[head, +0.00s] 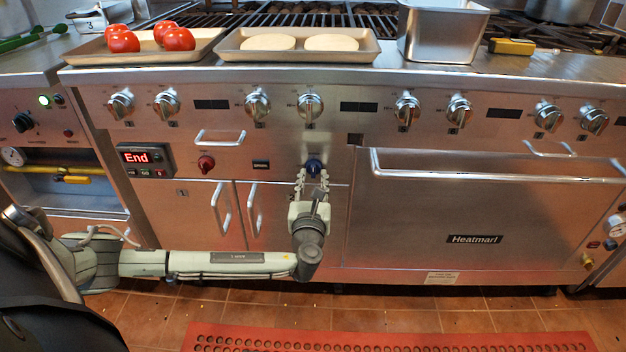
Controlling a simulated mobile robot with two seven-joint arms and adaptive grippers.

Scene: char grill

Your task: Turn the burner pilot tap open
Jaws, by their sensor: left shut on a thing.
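A small blue knob (314,166) sits on the steel front panel below the row of large burner knobs, and may be the pilot tap. My left gripper (313,178) points up at it from below, with its fingers on either side of the knob's lower part, shut on it. The fingers partly hide the knob, so its turn angle cannot be read. A red knob (206,163) sits on the same panel to the left. My right gripper is not in view.
Chrome burner knobs (311,107) line the panel above. A wide oven door handle (490,178) stands out at right, and cabinet handles (254,209) at left. Trays with tomatoes (178,39) and pale rounds (332,43) rest on top. A red perforated mat (390,339) lies on the floor.

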